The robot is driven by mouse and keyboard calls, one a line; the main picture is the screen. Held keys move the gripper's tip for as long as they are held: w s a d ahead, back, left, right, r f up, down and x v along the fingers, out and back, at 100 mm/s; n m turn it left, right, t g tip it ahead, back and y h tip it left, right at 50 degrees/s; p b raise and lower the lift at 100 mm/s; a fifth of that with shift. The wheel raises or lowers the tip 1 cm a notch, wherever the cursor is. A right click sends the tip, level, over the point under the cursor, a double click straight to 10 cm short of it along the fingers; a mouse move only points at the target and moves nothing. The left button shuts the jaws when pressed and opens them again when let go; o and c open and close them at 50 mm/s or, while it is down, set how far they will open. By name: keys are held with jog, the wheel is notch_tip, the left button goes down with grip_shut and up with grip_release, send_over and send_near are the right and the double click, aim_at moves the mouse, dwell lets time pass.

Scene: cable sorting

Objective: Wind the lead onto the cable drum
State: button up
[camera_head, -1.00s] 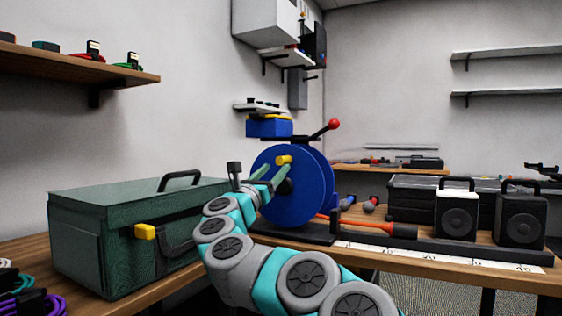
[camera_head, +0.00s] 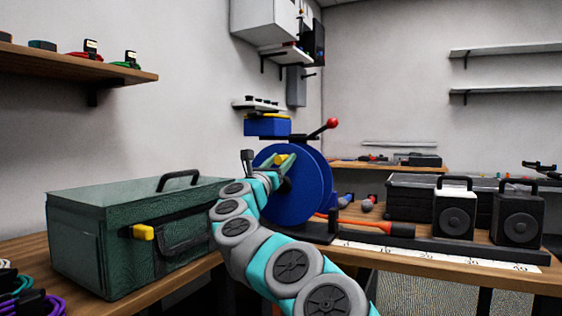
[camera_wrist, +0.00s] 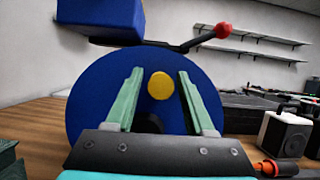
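The blue cable drum (camera_head: 305,190) stands upright on the bench, with a yellow knob (camera_head: 281,160) on its near face. A red-tipped lever (camera_head: 331,124) rises above it. The orange lead (camera_head: 353,221) lies on the bench right of the drum and ends in a dark plug; an orange end also shows in the wrist view (camera_wrist: 284,167). My gripper (camera_wrist: 159,73) is open in front of the drum face. Its two green fingers stand on either side of the yellow knob (camera_wrist: 160,86), with gaps on both sides. Whether the fingertips reach the knob's depth I cannot tell.
A green toolbox (camera_head: 115,240) with a yellow latch stands left of my arm. A blue box (camera_head: 267,126) is above the drum. Coiled cables (camera_head: 38,302) lie at the lower left.

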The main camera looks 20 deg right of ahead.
grip_shut()
dwell(1.2)
